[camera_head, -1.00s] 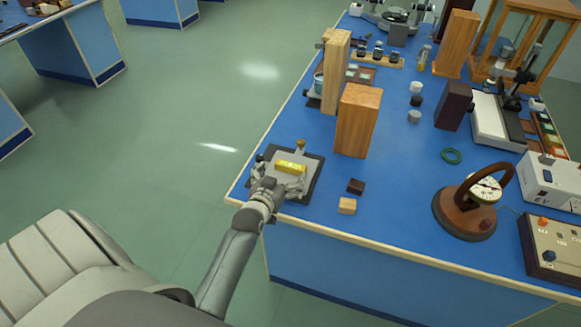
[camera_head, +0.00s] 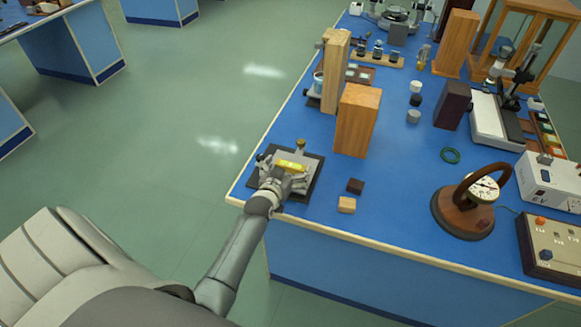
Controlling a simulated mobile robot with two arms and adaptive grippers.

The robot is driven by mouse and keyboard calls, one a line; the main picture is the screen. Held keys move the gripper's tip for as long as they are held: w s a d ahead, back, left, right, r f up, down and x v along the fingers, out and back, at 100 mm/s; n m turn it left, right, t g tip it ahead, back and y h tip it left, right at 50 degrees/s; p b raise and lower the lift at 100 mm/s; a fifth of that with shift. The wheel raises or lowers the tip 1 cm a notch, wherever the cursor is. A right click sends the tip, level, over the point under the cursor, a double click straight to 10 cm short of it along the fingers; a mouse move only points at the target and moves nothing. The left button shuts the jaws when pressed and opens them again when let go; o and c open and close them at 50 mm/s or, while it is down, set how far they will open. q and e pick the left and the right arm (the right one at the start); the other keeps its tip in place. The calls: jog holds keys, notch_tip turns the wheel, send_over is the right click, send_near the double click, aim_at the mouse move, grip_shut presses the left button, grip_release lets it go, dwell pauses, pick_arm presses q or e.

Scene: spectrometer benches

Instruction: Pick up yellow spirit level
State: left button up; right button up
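The yellow spirit level (camera_head: 291,166) is a small bright bar on a grey levelling stand with a dark base plate (camera_head: 312,177), near the left front corner of the blue bench. My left gripper (camera_head: 284,178) reaches in from the lower left and sits right at the near side of the spirit level, partly covering it. The fingers are small and overlap the stand, so I cannot tell whether they are open or shut, or whether they touch the level. My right gripper is not in view.
The blue bench top (camera_head: 400,185) is clear behind the small dark block (camera_head: 355,186) and the light wooden block (camera_head: 347,205). A tall wooden block (camera_head: 357,120) stands close behind the stand. A round dial instrument (camera_head: 466,208) stands to the right.

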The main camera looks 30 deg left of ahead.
pick_arm(q)
jog(key=c, duration=0.9)
jog(key=shift+r, duration=0.1)
